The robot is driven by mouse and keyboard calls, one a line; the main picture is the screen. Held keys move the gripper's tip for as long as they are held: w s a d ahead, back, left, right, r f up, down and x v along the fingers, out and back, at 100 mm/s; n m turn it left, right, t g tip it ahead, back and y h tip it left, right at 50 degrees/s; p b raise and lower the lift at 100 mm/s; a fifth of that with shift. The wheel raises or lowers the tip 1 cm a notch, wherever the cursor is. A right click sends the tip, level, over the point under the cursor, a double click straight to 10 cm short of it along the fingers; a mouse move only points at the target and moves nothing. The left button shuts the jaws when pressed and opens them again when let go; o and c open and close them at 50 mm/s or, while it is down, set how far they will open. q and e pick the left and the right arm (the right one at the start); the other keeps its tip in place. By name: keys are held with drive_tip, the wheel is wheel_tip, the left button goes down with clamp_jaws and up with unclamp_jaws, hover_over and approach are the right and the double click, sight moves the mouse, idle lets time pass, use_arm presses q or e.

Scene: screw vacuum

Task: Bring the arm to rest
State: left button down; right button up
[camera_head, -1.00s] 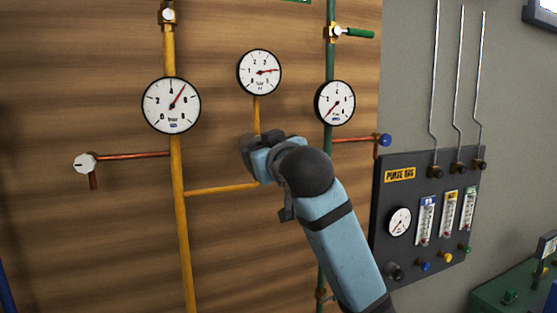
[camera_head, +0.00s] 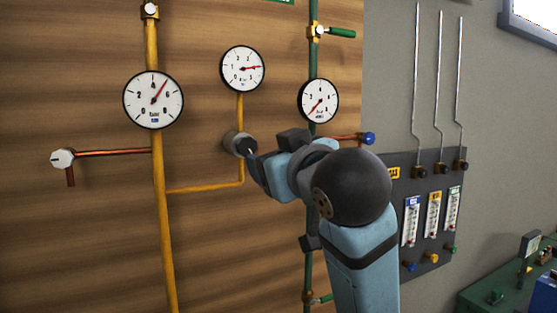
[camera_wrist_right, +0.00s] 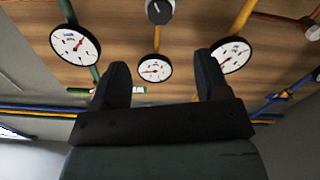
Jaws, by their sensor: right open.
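My right arm reaches in from the lower right in the head view, with its blue-grey forearm and dark round joint in front of the panel. My right gripper shows in the right wrist view (camera_wrist_right: 163,60) with its two dark fingers spread and nothing between them. A round dark knob (camera_head: 240,143) on the yellow pipe is just left of the gripper in the head view, apart from the fingers. The knob also shows at the top of the wrist view (camera_wrist_right: 158,12), beyond the fingertips. My left gripper is in no view.
The wooden panel (camera_head: 80,240) carries a large gauge (camera_head: 153,100), a smaller gauge (camera_head: 242,68), a third gauge (camera_head: 318,100) and a white valve knob (camera_head: 62,159). A dark purge panel (camera_head: 430,262) with upright rods is partly behind my arm. The space before the panel's left side is clear.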

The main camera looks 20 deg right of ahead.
drive_tip(key=w+f+g+y, duration=0.1)
drive_tip(key=w+f+g, duration=0.15)
drive_tip(key=f, duration=1.45)
drive_tip(key=w+f+g+y, duration=0.1)
drive_tip(key=w+f, duration=0.2)
drive_tip(key=f, duration=1.5)
drive_tip(key=s+f+g, duration=0.1)
drive_tip(key=s+f, duration=0.2)
drive_tip(key=f, duration=0.5)
drive_tip(key=s+f+g, duration=0.1)
drive_tip(key=s+f, duration=0.3)
drive_tip(key=f, duration=0.4)
drive_tip(key=s+f+g, duration=0.1)
drive_tip(key=s+f, duration=1.6)
drive_tip(key=s, duration=0.1)
drive_tip(key=shift+d+f+g, duration=0.1)
drive_tip(key=shift+g, duration=0.15)
